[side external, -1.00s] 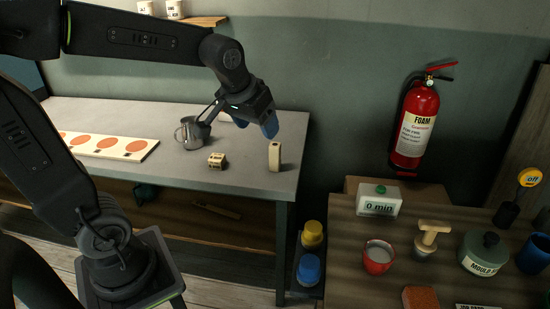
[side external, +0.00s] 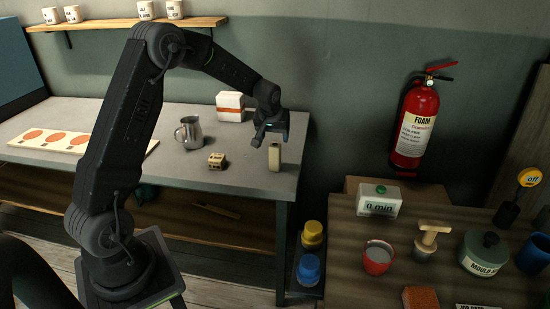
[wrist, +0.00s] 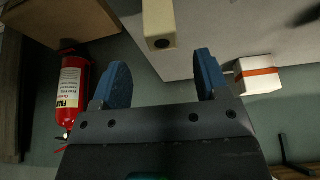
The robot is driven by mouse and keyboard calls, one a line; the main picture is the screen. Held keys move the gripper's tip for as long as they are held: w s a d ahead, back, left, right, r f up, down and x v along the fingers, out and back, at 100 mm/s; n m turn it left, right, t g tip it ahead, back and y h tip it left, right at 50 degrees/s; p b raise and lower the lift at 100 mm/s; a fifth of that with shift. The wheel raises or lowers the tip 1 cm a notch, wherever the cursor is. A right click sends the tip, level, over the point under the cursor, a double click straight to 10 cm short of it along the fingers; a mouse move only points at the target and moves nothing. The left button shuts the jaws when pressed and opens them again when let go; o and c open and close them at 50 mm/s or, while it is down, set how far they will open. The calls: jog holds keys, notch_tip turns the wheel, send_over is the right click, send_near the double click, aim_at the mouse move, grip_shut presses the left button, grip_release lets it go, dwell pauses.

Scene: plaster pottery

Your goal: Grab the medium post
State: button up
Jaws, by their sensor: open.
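The post (side external: 274,158), a cream upright block, stands near the right end of the grey table. In the wrist view the post (wrist: 159,28) shows its end face with a dark round hole, just beyond and roughly between my fingertips. My gripper (side external: 271,137) is open and empty, right above the post's top in the side view. In the wrist view my gripper (wrist: 162,78) shows its two blue finger pads apart, with nothing between them. I cannot tell whether a fingertip touches the post.
A short cream block with dark holes (side external: 216,161) and a metal pitcher (side external: 188,133) stand left of the post. A white box with an orange band (side external: 230,107) stands behind. The grey table (side external: 240,178) is bare around the post. A fire extinguisher (side external: 414,122) hangs right.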

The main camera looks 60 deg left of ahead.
aim_at(275, 145)
jog(key=shift+x, duration=3.9)
jog(key=shift+s, duration=0.1)
jog(key=c, duration=1.1)
